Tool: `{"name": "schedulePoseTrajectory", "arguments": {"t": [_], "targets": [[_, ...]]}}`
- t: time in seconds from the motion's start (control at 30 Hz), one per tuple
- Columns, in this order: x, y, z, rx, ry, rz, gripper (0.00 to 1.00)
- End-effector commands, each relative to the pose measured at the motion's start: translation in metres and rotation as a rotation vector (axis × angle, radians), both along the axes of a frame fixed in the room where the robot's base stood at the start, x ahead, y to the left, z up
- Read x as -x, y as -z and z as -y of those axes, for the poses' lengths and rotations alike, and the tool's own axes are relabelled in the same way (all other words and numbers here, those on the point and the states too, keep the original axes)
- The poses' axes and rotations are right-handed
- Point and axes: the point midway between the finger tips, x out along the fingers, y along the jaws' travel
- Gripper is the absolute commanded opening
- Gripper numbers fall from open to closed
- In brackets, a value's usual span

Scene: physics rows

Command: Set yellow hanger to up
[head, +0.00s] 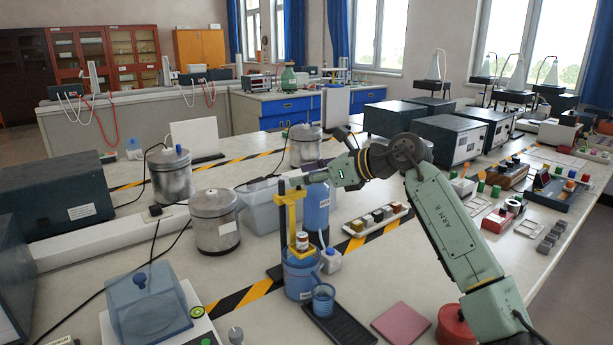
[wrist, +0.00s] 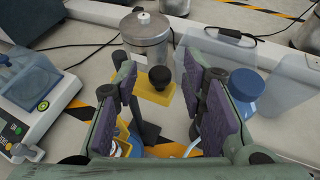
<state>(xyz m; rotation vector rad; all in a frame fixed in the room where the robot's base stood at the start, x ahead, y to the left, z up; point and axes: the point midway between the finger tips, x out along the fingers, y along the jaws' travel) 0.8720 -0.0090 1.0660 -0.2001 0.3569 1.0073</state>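The yellow hanger (head: 281,217) stands upright on a dark stand at the middle of the bench, above a blue vessel (head: 299,275). A small cylinder with a white and orange label (head: 302,240) sits low under the hanger, at the vessel's mouth. In the wrist view the hanger's yellow top (wrist: 155,93) carries a black knob (wrist: 160,77). My gripper (head: 303,179) is at the hanger's top. In the wrist view my gripper (wrist: 167,80) is open, with its purple pads on either side of the knob and apart from it. The hanger's lower part is mostly hidden there.
A blue bottle (head: 316,207) stands close behind and right of the hanger. Metal pots (head: 215,222) and a translucent bin (head: 258,208) are to the left and behind. A balance (head: 150,305) is at front left. A black tray (head: 340,325) lies in front.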

Motion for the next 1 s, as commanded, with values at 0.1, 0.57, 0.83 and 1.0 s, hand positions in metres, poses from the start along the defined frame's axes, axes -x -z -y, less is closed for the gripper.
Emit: {"name": "schedulePoseTrajectory", "arguments": {"t": [0.1,0.57,0.83,1.0], "targets": [[0.006,-0.005,0.011,0.001,0.003,0.001,0.37],[0.049,-0.04,0.081,-0.001,0.003,0.001,0.37],[0.057,-0.046,0.093,0.0,0.0,0.001,0.37],[0.057,-0.046,0.093,0.0,0.001,0.002,0.37]]}}
